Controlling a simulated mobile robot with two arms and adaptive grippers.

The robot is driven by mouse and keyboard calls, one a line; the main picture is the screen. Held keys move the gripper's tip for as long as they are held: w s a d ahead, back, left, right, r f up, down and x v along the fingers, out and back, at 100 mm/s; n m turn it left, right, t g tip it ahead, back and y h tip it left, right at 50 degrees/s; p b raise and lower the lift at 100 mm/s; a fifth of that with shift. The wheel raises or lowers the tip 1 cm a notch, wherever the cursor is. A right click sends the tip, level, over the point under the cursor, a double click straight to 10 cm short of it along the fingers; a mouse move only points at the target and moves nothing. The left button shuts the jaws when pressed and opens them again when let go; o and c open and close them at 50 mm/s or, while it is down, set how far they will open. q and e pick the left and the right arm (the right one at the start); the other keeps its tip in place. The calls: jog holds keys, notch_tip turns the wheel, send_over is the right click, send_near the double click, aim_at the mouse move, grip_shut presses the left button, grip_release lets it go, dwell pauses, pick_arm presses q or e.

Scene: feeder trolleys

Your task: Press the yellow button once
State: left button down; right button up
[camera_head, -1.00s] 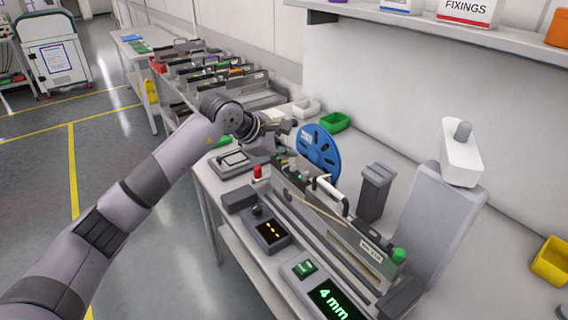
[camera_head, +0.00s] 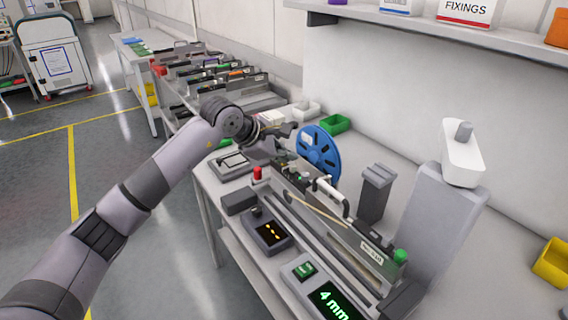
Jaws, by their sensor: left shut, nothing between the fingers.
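My left arm reaches in from the lower left. My left gripper (camera_head: 284,131) is shut and empty, held over the back end of the bench just left of the blue reel (camera_head: 318,152). A long grey feeder (camera_head: 345,235) lies on the bench in front of the reel, with small parts on top and a green knob at its near end. I cannot make out a yellow button; the area under and behind my gripper is partly hidden. A red button (camera_head: 257,173) stands left of the feeder. My right gripper is out of view.
A box with a lit yellow display (camera_head: 269,234) and a green "4 mm" display (camera_head: 335,302) stand along the bench's front. A dark block (camera_head: 375,193) and a tall grey stand (camera_head: 436,228) stand right of the feeder. A green bin (camera_head: 335,123) is behind the reel.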

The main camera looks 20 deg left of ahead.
aim_at(286, 166)
pick_arm(q)
jog(key=shift+r+p, duration=0.3)
jog(key=shift+r, duration=0.45)
notch_tip(286, 166, up, 5)
jog(key=p, duration=0.2)
jog(key=shift+p, duration=0.4)
dwell(0.3)
